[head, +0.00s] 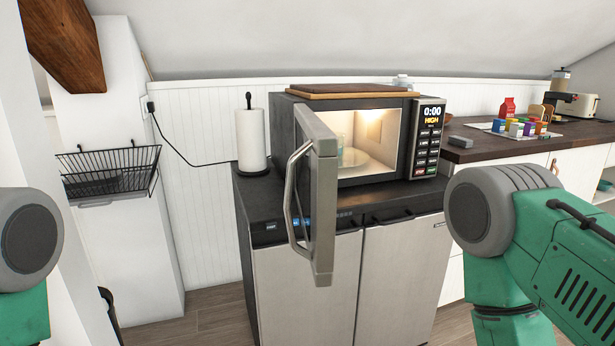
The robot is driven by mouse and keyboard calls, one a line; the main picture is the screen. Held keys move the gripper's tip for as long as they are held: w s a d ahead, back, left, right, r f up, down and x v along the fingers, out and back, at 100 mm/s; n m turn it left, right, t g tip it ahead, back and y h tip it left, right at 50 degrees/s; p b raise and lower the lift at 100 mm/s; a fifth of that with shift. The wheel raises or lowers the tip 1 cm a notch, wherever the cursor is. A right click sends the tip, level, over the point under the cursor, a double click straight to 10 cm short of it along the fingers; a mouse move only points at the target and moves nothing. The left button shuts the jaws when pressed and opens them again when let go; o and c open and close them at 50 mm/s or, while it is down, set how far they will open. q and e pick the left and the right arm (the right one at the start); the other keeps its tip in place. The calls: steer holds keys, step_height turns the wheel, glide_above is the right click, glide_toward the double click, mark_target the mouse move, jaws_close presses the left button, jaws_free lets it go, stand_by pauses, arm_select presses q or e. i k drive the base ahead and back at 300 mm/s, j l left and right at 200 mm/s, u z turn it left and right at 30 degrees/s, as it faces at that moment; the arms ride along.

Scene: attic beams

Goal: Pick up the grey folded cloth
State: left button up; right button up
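A small grey block-like item (460,142), which looks like the grey folded cloth, lies on the dark wooden counter near its left end, just right of the microwave. It is small in the head view, so its folds cannot be made out. Part of my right arm stands in front of and below that counter end, nearer to the camera. Part of my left arm shows at the left edge. Neither gripper's fingers are in view.
An open microwave door (323,200) juts forward from the lit microwave (418,150). A paper towel roll (252,140) stands to its left. Several coloured items sit on a mat (483,126) behind the grey item. A wire basket (110,172) hangs at left.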

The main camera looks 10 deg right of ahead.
mark_target(463, 142)
steer(key=z, duration=0.55)
steer(key=i+l+z, duration=0.2)
steer(key=z, duration=0.25)
steer(key=i+l+z, duration=0.2)
steer(key=z, duration=0.3)
steer(key=i+z, duration=0.3)
steer(key=z, duration=0.15)
steer(key=i, duration=2.15)
steer(key=i+l+u, duration=0.1)
steer(key=i+u, duration=0.15)
steer(key=i, duration=0.2)
steer(key=i+l+u, duration=0.15)
steer(key=i+u, duration=0.15)
steer(key=i, duration=0.2)
steer(key=i+l+u, duration=0.25)
steer(key=i+u, duration=0.15)
steer(key=u, duration=2)
